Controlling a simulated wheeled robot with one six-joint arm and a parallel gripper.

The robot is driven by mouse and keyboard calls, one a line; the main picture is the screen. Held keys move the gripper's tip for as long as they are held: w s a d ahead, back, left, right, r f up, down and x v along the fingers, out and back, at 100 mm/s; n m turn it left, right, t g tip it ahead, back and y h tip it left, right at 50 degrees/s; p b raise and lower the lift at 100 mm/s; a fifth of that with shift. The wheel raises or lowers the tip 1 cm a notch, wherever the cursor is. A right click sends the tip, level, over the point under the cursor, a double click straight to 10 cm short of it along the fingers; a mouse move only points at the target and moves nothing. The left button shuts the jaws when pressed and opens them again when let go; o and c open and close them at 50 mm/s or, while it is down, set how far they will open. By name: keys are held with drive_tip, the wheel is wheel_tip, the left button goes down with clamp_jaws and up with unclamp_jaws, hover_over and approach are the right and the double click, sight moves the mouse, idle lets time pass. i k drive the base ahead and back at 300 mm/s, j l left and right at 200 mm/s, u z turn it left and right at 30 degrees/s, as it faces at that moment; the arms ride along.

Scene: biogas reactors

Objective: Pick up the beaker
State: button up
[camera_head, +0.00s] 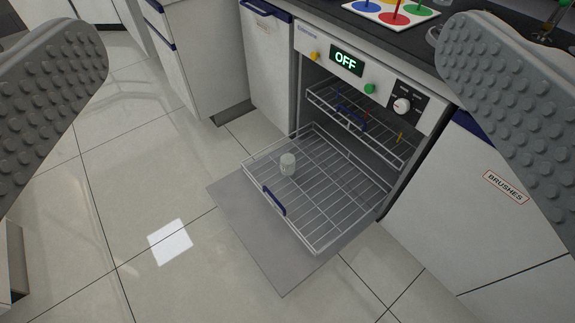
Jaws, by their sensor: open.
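My gripper (272,75) is open and empty, with one grey studded finger at the left edge and one at the right.
The washer's door (278,262) is folded down under the rack. Its panel display (346,60) reads OFF. An upper rack (352,118) sits inside. A "BRUSHES" cabinet (480,215) stands right. A colored-circle board (392,10) is on the counter. Open tiled floor (110,210) lies left.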

sight(286, 160)
drive_tip(key=i+j+z, duration=0.15)
drive_tip(key=j+z, duration=0.15)
drive_tip(key=j, duration=0.75)
drive_tip(key=i+j+z, duration=0.1)
drive_tip(key=j+z, duration=0.15)
drive_tip(key=j, duration=0.75)
drive_tip(key=i+j+z, duration=0.5)
drive_tip(key=i+j, duration=0.45)
drive_tip(key=j, duration=0.1)
